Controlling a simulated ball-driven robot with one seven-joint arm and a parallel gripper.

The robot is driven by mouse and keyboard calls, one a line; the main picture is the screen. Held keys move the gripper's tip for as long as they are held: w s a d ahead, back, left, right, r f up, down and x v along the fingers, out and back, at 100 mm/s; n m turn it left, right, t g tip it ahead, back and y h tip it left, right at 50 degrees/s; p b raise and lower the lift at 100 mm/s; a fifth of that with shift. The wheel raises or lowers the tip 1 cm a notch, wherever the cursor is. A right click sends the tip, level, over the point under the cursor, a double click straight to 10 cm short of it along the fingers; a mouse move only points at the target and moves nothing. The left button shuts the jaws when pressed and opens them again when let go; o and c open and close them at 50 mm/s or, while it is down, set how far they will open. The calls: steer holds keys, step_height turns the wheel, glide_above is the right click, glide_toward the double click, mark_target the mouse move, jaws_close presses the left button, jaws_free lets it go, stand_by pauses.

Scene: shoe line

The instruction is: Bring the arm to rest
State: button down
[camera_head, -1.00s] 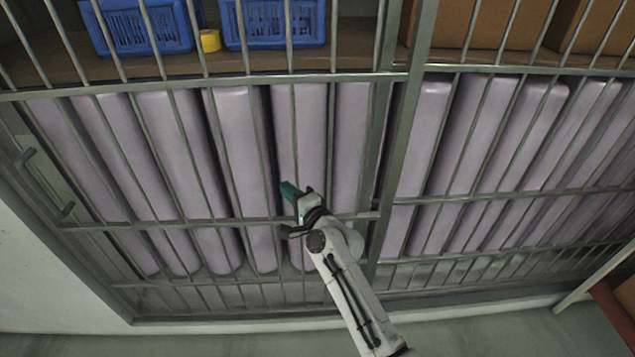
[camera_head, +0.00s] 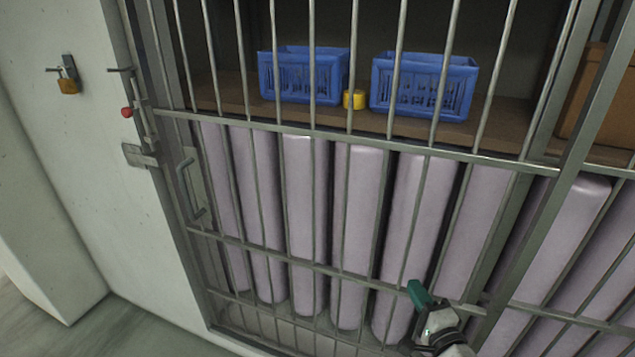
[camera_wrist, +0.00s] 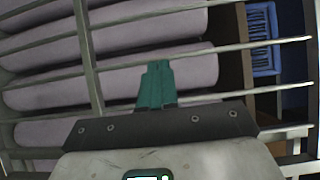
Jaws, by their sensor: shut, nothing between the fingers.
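My gripper (camera_head: 419,293) is at the lower right of the head view, in front of the barred cage. Its teal fingers are together and hold nothing. In the wrist view the shut fingers (camera_wrist: 155,84) point toward the bars. I cannot tell how far the fingertips are from the bars. Most of my arm is out of the head view.
The barred cage door (camera_head: 343,274) has a handle (camera_head: 191,187). Behind it are several lilac rolls (camera_head: 306,225), two blue baskets (camera_head: 305,74) and a yellow object (camera_head: 354,99). A padlock (camera_head: 68,86) hangs on the left wall, near a red-knobbed latch (camera_head: 127,112).

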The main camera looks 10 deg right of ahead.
steer(key=s+a+f+n+g+y, duration=0.2)
steer(key=s+a+f+n+g, duration=0.2)
steer(key=s+f+n, duration=0.15)
steer(key=s+a+f+n+g+y, duration=0.1)
steer(key=s+a+f+n+g, duration=0.25)
steer(key=s+n, duration=0.3)
steer(key=s+d+n+g+h, duration=0.1)
steer(key=s+n+g, duration=0.2)
steer(key=s, duration=0.7)
steer(key=s+f+n+g+h, duration=0.1)
steer(key=s+n+g, duration=0.2)
steer(key=s+g, duration=0.3)
steer(key=s, duration=0.5)
steer(key=shift+d+f+h, duration=0.3)
steer(key=shift+d, duration=0.05)
steer(key=shift+g, duration=0.25)
